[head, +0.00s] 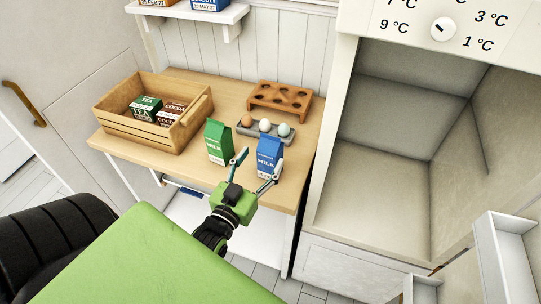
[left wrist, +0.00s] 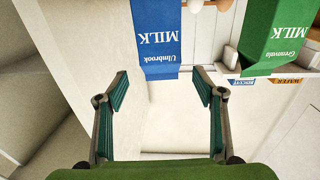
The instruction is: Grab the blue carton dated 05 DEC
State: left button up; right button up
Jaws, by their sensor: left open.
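The blue milk carton (head: 268,157) stands upright near the front edge of the wooden counter. It also shows in the left wrist view (left wrist: 158,38), upside down, marked "Ulmbrook MILK". No date is readable on it in either view. My left gripper (head: 257,168) is open and empty, in front of the blue carton. In the left wrist view the fingers (left wrist: 160,85) are spread to either side of the carton's width, with the carton ahead of them. A green milk carton (head: 218,142) stands to the left, marked "Granvale" or similar in the wrist view (left wrist: 272,38).
A wooden crate (head: 128,143) holds tea and cocoa boxes. An open, empty cabinet (head: 375,190) is at right. A shelf (head: 228,17) holds boxes above.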

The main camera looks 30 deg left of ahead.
aim_at(266, 152)
pick_arm(q)
jog(key=shift+w+a, duration=0.2)
jog(key=shift+w, duration=0.8)
jog(key=w, duration=0.1)
jog(key=w+p, duration=0.1)
jog(key=w, duration=0.2)
jog(key=shift+a+f, duration=0.35)
jog(key=shift+a, duration=0.05)
jog(key=shift+w+f, duration=0.1)
jog(key=shift+w, duration=0.4)
pick_arm(e)
jog(key=shift+w+r, duration=0.1)
jog(key=shift+r, duration=0.75)
pick_arm(q)
jog(key=shift+s, duration=0.1)
pick_arm(e)
jog(key=shift+d, duration=0.1)
pick_arm(q)
jog(key=c, duration=1.7)
grip_shut()
jog(key=shift+r+p, duration=0.25)
jog(key=shift+p, duration=0.15)
pick_arm(e)
jog(key=shift+r, duration=0.15)
